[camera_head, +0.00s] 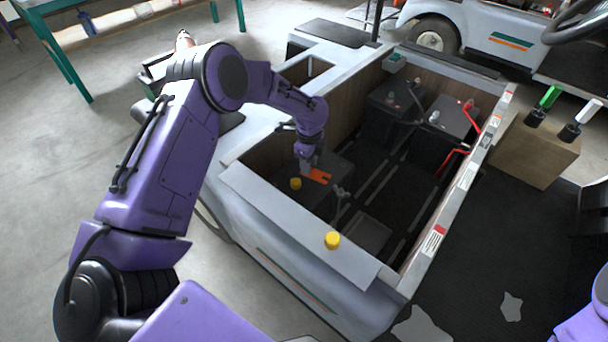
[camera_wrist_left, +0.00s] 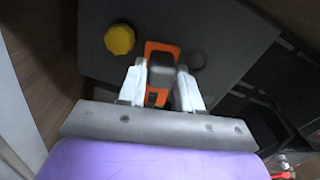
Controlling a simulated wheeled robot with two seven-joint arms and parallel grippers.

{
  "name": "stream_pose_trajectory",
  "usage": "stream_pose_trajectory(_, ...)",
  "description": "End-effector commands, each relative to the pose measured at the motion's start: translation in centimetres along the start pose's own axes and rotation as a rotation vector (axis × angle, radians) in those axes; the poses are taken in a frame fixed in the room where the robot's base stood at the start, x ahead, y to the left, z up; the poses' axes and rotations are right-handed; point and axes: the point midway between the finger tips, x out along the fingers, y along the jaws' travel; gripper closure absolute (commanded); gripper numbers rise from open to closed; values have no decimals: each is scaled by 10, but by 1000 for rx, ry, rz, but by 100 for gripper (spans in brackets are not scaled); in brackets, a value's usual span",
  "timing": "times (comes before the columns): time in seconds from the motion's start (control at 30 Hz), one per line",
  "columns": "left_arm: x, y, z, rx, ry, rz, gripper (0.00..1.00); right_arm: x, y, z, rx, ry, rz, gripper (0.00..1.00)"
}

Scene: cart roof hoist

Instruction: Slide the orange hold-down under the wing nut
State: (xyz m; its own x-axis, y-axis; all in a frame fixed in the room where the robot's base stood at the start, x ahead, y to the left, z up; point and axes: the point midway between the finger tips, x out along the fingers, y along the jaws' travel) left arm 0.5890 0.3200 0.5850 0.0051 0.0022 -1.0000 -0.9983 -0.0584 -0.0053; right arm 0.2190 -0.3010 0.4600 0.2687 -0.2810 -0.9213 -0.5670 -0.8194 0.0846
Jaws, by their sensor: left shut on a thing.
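The orange hold-down (camera_head: 320,175) is a flat forked piece low over the dark battery-like box (camera_head: 338,162) inside the cart's bay. My left gripper (camera_head: 308,165) reaches down over the near wall and is shut on it. In the left wrist view the orange hold-down (camera_wrist_left: 160,47) runs between the two pale fingertips (camera_wrist_left: 160,86) and past them. I cannot tell whether it touches the box top. A grey metal fitting (camera_head: 341,192) stands just right of the fork; I cannot tell if it is the wing nut. My right gripper is out of view.
A yellow cap (camera_head: 295,183) sits beside the hold-down, and another yellow cap (camera_head: 332,240) is on the bay's near rim (camera_head: 285,215). Other dark boxes with red cables (camera_head: 452,158) lie farther in. A cardboard box (camera_head: 534,150) stands right of the bay.

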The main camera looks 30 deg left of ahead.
Motion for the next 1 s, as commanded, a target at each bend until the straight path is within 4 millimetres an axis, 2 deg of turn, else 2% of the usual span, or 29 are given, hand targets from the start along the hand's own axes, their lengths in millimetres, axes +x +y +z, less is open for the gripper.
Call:
stream_pose_trajectory(0.03,16,-2,8,59,1,0,100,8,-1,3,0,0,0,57)
stream_pose_trajectory(0.13,27,-5,17,152,1,-2,100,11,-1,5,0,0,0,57)
stream_pose_trajectory(0.6,28,-6,23,199,2,0,100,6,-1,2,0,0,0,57)
stream_pose_trajectory(1.0,28,2,-19,200,1,0,100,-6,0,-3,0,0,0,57)
